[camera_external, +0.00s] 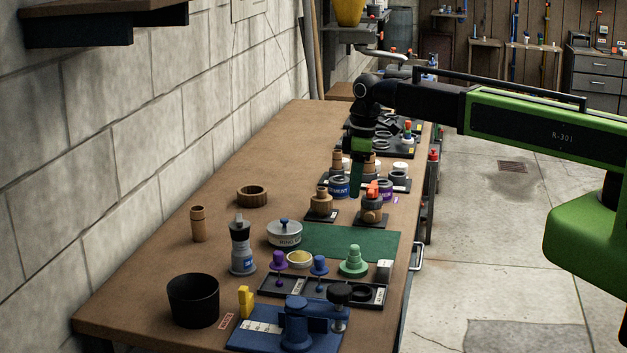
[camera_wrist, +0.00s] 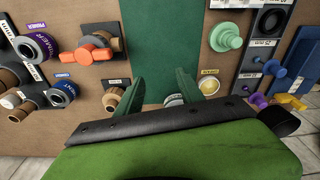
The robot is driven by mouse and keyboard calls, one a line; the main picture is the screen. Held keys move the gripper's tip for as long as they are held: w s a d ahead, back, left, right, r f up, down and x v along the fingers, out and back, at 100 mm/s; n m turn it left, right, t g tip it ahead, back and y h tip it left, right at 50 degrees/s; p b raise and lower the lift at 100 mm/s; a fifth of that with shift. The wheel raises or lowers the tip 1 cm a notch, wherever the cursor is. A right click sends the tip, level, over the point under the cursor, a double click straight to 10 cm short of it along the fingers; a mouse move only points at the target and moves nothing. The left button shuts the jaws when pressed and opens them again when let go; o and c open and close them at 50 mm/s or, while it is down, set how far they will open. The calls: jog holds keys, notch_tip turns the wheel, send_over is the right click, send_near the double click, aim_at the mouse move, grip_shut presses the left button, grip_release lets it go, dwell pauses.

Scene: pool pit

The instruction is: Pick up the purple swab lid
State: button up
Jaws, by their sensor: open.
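The purple swab lid (camera_external: 279,260) is a small purple knobbed piece at the back left of a black tray, next to a yellow-topped round jar and a blue knobbed piece. A purple piece, likely the same lid, shows partly at the lower right in the wrist view (camera_wrist: 259,101), beyond my gripper's right finger. My gripper (camera_external: 357,190) points down over the table, farther along the bench than the lid and apart from it. In the wrist view its two green fingers (camera_wrist: 160,85) are spread and empty, over the green mat area.
A wooden valve with an orange handle (camera_external: 372,205) stands near my gripper. The wall borders the left.

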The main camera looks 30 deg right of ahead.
jog(key=s+a+r+n+p, duration=0.1)
jog(key=s+a+r+n, duration=0.1)
jog(key=a, duration=0.7)
jog(key=s+a+r+n+p, duration=0.1)
jog(key=s+a+r+p, duration=0.1)
jog(key=a, duration=0.6)
jog(key=n, duration=0.2)
send_near(280, 253)
jog(key=f+b, duration=0.3)
jog(key=b, duration=0.1)
jog(key=f+b, duration=0.3)
jog(key=b, duration=0.1)
jog(key=a+f+b, duration=0.1)
jog(key=f+b, duration=0.3)
jog(key=shift+w+f, duration=0.1)
jog(key=shift+w, duration=0.25)
notch_tip(280, 253, down, 5)
jog(key=b, duration=0.5)
jog(key=shift+w+f, duration=0.1)
jog(key=shift+w, duration=0.05)
jog(key=shift+c, duration=0.4)
grip_shut()
